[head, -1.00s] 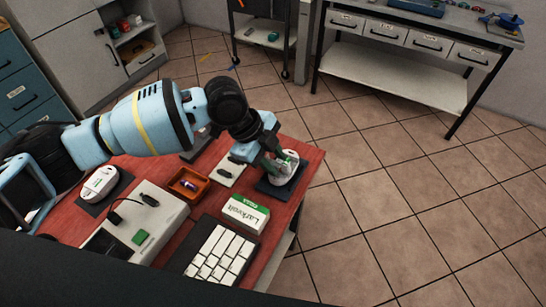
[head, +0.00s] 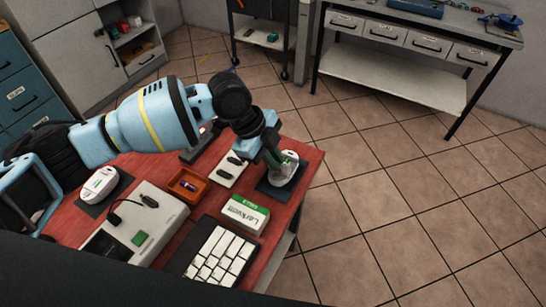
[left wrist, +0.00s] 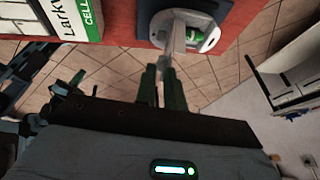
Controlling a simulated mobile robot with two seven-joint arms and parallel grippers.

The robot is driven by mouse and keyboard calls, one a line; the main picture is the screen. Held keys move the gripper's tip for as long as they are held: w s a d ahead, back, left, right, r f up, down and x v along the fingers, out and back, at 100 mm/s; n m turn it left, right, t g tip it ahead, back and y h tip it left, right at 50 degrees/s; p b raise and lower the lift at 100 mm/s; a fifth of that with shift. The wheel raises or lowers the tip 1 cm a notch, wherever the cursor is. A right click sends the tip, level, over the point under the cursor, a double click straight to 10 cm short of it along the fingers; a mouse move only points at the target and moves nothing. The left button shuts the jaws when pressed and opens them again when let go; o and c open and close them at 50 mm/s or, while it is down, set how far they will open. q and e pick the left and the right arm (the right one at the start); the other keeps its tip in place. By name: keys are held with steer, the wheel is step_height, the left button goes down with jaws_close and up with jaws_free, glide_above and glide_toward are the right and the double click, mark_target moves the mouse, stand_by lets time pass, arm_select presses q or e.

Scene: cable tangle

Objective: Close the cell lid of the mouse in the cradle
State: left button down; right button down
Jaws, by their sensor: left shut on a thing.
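The white mouse (head: 290,172) sits in its dark cradle (head: 270,191) near the right edge of the red table. It also shows in the left wrist view (left wrist: 212,40), with a green cell (left wrist: 194,35) visible in its open bay. My left gripper (head: 277,158) is at the mouse, tilted down over it. In the left wrist view its dark green fingers (left wrist: 163,72) are shut on a narrow pale piece, which looks like the cell lid (left wrist: 178,40) standing up from the mouse. The fingers partly hide the mouse in the head view. My right gripper is not in view.
A cell box (head: 244,214) and a keyboard (head: 222,251) lie nearer me. An orange tray (head: 175,192), a pale plate (head: 222,181) with small dark items and a grey device (head: 165,212) are to the left. Another white mouse (head: 100,184) lies at far left. Floor lies beyond the right edge.

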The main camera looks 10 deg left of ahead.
arm_select(q)
steer(key=shift+w+d+r+g+y, duration=0.1)
steer(key=shift+w+d+g+y, duration=0.2)
steer(key=shift+w+g, duration=0.5)
steer(key=w+g+b, duration=0.1)
steer(key=w+n+g+y+b, duration=0.1)
steer(key=shift+d+f+g+b, duration=0.2)
steer(key=shift+d+g+b, duration=0.15)
steer(key=shift+g, duration=0.05)
steer(key=shift+w+d+g+b, duration=0.1)
steer(key=shift+w+g+b, duration=0.35)
steer(key=shift+g+b, duration=0.4)
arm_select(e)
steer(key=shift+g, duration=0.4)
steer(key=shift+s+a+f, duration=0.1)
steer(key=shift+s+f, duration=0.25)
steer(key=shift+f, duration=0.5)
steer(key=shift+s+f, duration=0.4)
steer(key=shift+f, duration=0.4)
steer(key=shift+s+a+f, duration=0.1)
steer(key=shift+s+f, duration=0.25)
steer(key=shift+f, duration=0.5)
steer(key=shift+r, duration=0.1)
